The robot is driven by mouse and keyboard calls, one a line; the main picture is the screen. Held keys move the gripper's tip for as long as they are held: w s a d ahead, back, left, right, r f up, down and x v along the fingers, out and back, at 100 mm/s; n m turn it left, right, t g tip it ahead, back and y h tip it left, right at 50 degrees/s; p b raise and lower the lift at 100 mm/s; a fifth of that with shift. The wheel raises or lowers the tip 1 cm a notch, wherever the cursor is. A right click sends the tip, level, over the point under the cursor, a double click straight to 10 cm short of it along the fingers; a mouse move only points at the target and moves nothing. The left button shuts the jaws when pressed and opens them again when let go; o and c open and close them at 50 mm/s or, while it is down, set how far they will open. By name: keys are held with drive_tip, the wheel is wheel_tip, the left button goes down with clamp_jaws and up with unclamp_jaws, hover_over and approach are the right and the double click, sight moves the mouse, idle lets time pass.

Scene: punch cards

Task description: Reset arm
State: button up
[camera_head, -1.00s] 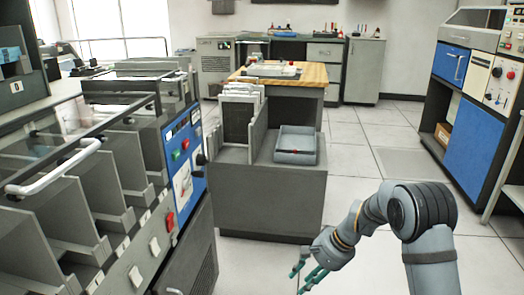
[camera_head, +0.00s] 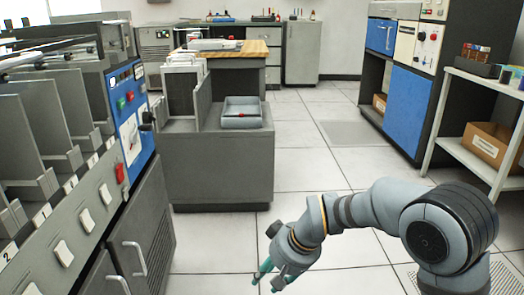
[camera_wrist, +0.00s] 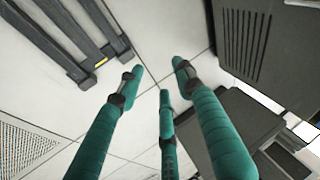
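My arm reaches in from the lower right of the head view, bent low over the floor. My gripper (camera_head: 266,277) has teal fingers pointing down and left, with no object between them. In the wrist view my gripper (camera_wrist: 158,88) shows three teal fingers spread apart and empty, with bare floor tiles beyond the tips. The gripper is clear of the furniture.
A card sorter (camera_head: 95,185) with bins stands at the left. A grey cabinet (camera_head: 215,165) holding a grey tray (camera_head: 241,121) is ahead. A blue-panelled machine (camera_head: 407,110) and a shelf with a cardboard box (camera_head: 485,148) stand right. Tiled floor between is clear.

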drive_tip(key=shift+n, duration=0.5)
drive_tip(key=shift+s+a+f+b, duration=0.4)
drive_tip(key=shift+f+b, duration=0.3)
drive_tip(key=shift+f, duration=0.1)
drive_tip(key=shift+s+a+f+b, duration=0.25)
drive_tip(key=shift+s+f+b, duration=0.1)
drive_tip(key=shift+f+b, duration=0.4)
drive_tip(key=shift+s+a+f+b, duration=0.4)
drive_tip(key=shift+f+b, duration=0.3)
drive_tip(key=shift+f, duration=0.1)
